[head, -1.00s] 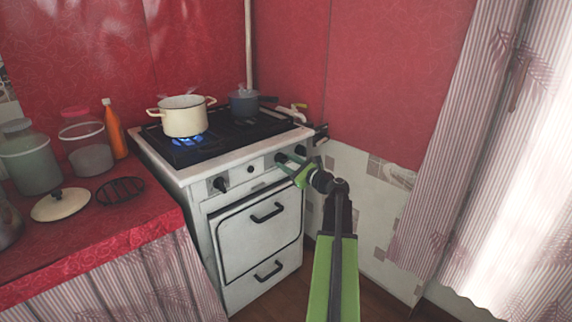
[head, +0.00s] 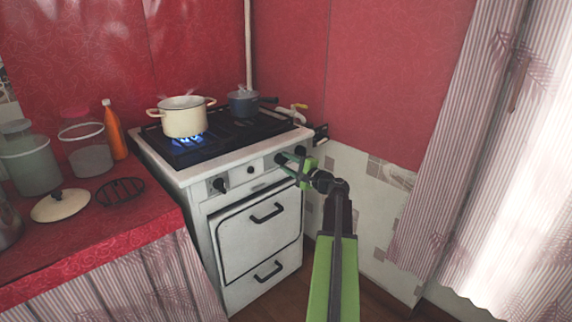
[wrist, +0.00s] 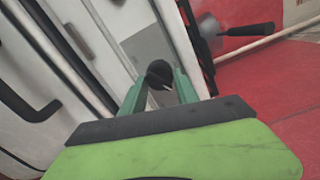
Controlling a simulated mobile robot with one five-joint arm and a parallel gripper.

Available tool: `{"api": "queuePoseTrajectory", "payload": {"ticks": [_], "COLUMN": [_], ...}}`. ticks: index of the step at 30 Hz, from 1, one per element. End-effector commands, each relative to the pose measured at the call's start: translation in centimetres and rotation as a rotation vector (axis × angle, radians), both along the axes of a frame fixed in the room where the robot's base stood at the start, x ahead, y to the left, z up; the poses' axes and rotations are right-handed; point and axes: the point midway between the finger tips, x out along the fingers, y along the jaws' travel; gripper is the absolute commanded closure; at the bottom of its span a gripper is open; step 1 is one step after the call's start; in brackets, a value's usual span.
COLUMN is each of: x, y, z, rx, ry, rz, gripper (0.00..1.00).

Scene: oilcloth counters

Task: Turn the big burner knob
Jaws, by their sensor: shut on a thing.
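The white stove (head: 235,205) has dark knobs along its front panel. My gripper (head: 286,161) is at the right part of this panel, shut on a dark round burner knob (wrist: 160,73). In the wrist view, the knob sits between the two green fingers of my gripper (wrist: 158,84). A pale mark shows on the knob. A left knob (head: 220,184) and a smaller middle knob (head: 250,170) stand free. The fingers partly hide the held knob in the head view. A cream pot (head: 184,117) sits over a blue flame (head: 188,139).
A dark blue pan (head: 243,102) stands at the back right of the hob. A red counter (head: 130,215) with jars, an orange bottle (head: 114,130) and a lid (head: 60,205) is at left. The wall (head: 375,90) and curtain (head: 455,150) bound the right.

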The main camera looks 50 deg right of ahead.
Motion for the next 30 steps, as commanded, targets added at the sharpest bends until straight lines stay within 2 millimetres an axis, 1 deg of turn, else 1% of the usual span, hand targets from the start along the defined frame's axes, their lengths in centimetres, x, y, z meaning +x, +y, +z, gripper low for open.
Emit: {"api": "queuePoseTrajectory", "payload": {"ticks": [1,21,30], "x": [0.22,0.23,0.23], "y": [0.06,0.06,0.08], "z": [0.18,0.33,0.35], "rx": [-0.038,-0.667,-0.887], "ry": [-0.002,0.043,0.059], "rz": [0.002,0.0,-0.001], "gripper": [1.0,1.0,1.0]}}
